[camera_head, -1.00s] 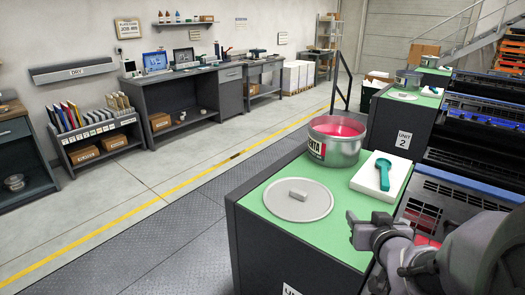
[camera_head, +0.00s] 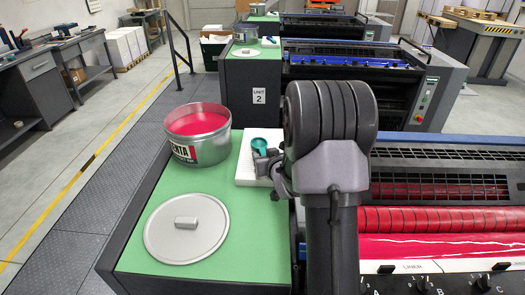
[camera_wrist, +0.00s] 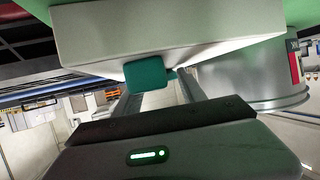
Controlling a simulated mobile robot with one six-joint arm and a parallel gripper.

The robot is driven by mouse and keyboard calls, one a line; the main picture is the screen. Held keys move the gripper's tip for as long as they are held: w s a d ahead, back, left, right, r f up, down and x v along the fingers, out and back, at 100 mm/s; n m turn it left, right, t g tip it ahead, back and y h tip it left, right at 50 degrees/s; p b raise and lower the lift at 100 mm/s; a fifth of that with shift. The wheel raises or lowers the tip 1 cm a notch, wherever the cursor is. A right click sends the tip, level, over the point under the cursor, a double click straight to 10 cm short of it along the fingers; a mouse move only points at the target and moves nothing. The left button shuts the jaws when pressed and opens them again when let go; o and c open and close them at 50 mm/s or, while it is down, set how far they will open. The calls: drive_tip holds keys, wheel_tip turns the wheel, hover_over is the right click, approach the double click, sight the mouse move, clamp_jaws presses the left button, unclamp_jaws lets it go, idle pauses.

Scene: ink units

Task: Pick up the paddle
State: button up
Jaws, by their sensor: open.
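The teal paddle (camera_head: 262,145) lies on a white block (camera_head: 243,174) on the green-topped cabinet; my gripper and arm hide part of it. My gripper (camera_head: 270,164) is at the block, close to the paddle. In the wrist view, which looks inverted, the teal paddle (camera_wrist: 146,74) shows near the fingertips, with the white block (camera_wrist: 165,32) above it in the picture. My gripper (camera_wrist: 160,88) is open, its two fingers apart. I cannot tell whether the paddle is between them.
An open ink can (camera_head: 199,133) with red ink stands left of the block, close to it. A round grey lid (camera_head: 186,228) lies on the green top (camera_head: 243,247) in front. The press with red rollers (camera_head: 430,219) is at the right.

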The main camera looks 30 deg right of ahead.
clamp_jaws()
drive_tip(key=shift+r, duration=0.1)
idle(0.3)
